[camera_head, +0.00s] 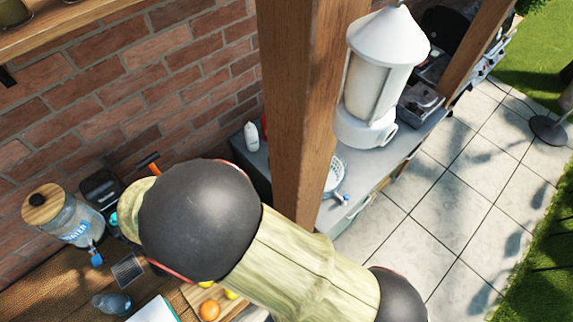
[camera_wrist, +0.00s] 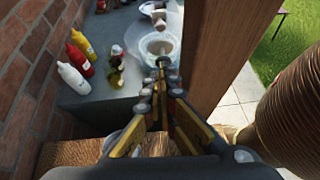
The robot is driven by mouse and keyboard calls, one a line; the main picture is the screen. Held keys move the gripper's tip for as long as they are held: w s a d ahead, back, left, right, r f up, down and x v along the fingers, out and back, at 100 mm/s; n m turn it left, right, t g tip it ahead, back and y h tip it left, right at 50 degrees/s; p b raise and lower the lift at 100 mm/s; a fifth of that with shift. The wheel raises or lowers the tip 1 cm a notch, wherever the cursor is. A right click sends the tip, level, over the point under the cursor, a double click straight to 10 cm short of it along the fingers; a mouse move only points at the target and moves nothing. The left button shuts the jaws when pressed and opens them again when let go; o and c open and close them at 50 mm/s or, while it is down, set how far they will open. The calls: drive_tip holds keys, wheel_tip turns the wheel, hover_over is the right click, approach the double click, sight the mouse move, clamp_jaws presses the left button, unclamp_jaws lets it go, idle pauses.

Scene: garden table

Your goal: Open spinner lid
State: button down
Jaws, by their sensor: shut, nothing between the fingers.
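A pale, round, bowl-like vessel (camera_wrist: 153,43), which may be the spinner, stands on the grey counter in the wrist view. Whether a lid is on it is too blurred to tell. In the head view, a white slotted round thing (camera_head: 336,172) on the counter is partly behind the wooden post; I cannot tell if it is the same vessel. My gripper (camera_wrist: 162,64) is shut and empty. Its fingertips overlap the vessel's near side in the wrist view; touching or apart cannot be told. In the head view my arm hides the gripper.
A wooden post (camera_head: 308,100) rises close beside the counter (camera_wrist: 95,100). Red, yellow and white bottles (camera_wrist: 75,68) stand left in the wrist view, beside a brick wall (camera_head: 130,95). A white lantern (camera_head: 385,70) hangs near the post. A glass drink jar (camera_head: 70,220) stands left.

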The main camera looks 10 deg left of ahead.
drive_tip(key=w+r+p+x, duration=0.1)
drive_tip(key=r+p+x, duration=0.1)
drive_tip(key=x, duration=1.1)
drive_tip(key=shift+d+r+p, duration=0.3)
drive_tip(key=shift+d+p, duration=0.05)
drive_tip(key=shift+p, duration=0.5)
drive_tip(key=w+d+r, duration=0.2)
drive_tip(key=w+d, duration=0.1)
drive_tip(key=shift+w+r+b, duration=0.15)
drive_tip(key=shift+w+b, duration=0.05)
drive_tip(key=shift+b, duration=0.15)
drive_tip(key=shift+a, duration=0.15)
